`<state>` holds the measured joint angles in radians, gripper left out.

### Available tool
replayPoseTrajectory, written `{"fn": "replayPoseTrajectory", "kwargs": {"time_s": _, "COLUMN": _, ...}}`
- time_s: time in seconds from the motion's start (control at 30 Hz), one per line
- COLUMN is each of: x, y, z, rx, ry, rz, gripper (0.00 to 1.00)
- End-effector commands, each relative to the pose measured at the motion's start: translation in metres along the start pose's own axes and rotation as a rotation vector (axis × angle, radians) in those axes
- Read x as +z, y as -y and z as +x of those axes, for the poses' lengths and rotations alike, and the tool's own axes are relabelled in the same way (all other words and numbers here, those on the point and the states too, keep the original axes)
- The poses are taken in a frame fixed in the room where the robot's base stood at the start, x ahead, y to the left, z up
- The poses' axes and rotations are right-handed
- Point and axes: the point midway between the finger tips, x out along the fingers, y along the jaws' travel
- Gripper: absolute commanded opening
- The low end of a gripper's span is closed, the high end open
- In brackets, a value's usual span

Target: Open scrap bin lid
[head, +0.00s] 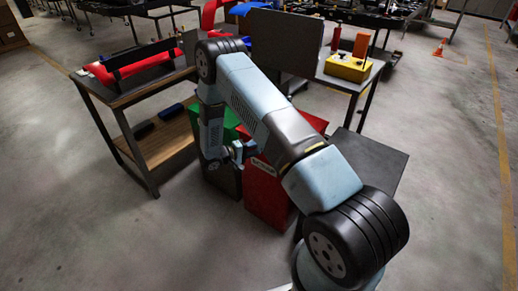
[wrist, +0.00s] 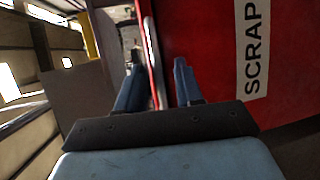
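The red scrap bin (head: 268,196) stands on the floor in the middle of the head view, partly hidden by my arm. Part of its red top (head: 312,121) shows beyond the arm; I cannot tell how the lid sits. In the wrist view, the bin's red side (wrist: 215,40) fills the right, with a white SCRAP label (wrist: 257,48). My gripper (wrist: 158,66) is open, its two blue fingers apart. A red and dark edge of the bin appears between and beyond the fingers; contact cannot be told. In the head view my gripper (head: 240,150) is at the bin's upper left.
A dark bin with a green top (head: 223,178) stands close to the left of the red one. A shelved cart (head: 152,90) is at the left. A table with a yellow box (head: 348,67) is behind. A dark flat surface (head: 372,160) lies right of the bin. Front floor is clear.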

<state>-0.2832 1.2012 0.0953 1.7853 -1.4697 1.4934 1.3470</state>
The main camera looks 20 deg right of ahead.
Motion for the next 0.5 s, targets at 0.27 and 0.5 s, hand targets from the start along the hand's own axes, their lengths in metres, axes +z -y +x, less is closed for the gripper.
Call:
{"fn": "replayPoseTrajectory", "kwargs": {"time_s": 0.27, "x": 0.0002, "y": 0.0000, "z": 0.0145, "rx": 0.000, "ry": 0.000, "rz": 0.000, "gripper": 0.36}}
{"fn": "replayPoseTrajectory", "kwargs": {"time_s": 0.5, "x": 0.0002, "y": 0.0000, "z": 0.0148, "rx": 0.000, "ry": 0.000, "rz": 0.000, "gripper": 0.35}}
